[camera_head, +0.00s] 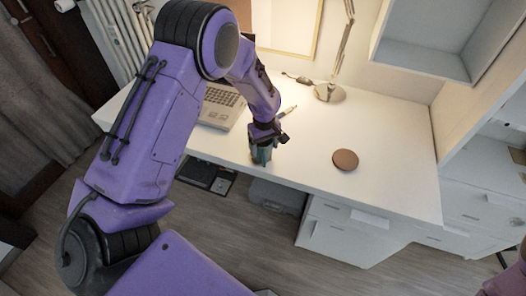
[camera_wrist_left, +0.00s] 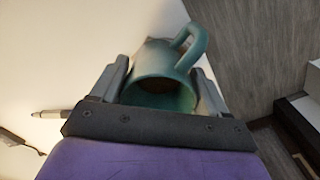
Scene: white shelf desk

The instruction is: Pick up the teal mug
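The teal mug (camera_head: 261,155) is at the front edge of the white desk (camera_head: 300,150), below my left gripper (camera_head: 264,146). In the left wrist view the mug (camera_wrist_left: 160,92) has its open rim facing the camera and its handle at the top right. The fingers of my left gripper (camera_wrist_left: 163,85) are parted, one on each side of the mug. I cannot tell whether they press on it. In the head view the gripper hides much of the mug. My right gripper is not in view.
A laptop (camera_head: 222,104) is behind my left arm. A pen (camera_head: 288,110) lies near the gripper. A brown round coaster (camera_head: 345,159) lies to the right, with clear desk around it. A lamp (camera_head: 329,92) stands at the back. A drawer unit (camera_head: 345,235) is under the desk.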

